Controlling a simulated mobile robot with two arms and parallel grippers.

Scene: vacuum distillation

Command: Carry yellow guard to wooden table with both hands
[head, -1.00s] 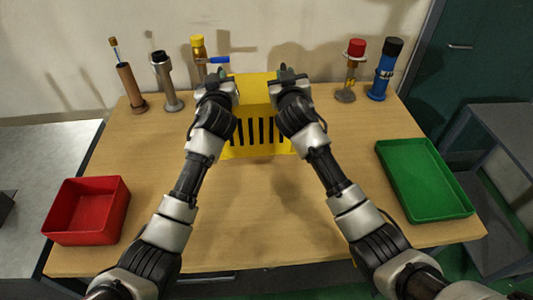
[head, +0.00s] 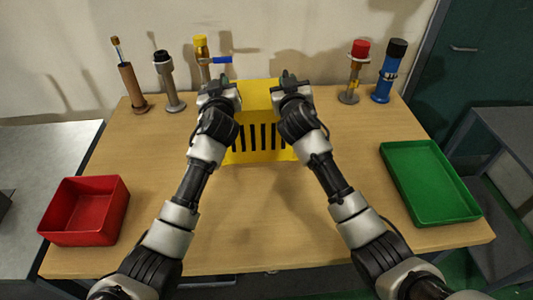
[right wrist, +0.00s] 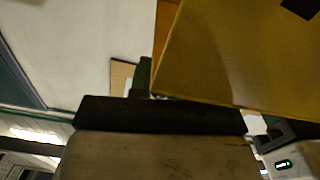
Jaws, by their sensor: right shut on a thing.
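The yellow guard (head: 262,143), a box-like piece with a row of dark slots in its front, is between my two hands over the back middle of the wooden table (head: 255,215). My left gripper (head: 217,84) is at the guard's left top edge; its fingers are largely hidden by the hand. My right gripper (head: 291,82) is at the right top edge and shut on the guard. In the right wrist view the guard (right wrist: 240,55) fills the upper right, close to the fingers. I cannot tell whether the guard's underside touches the table.
A red tray (head: 85,238) is at the front left and a green tray (head: 430,185) at the right. Brown (head: 132,87), grey (head: 169,82), yellow-capped (head: 201,58), red-capped (head: 354,70) and blue (head: 385,75) fittings stand along the back. The front middle is clear.

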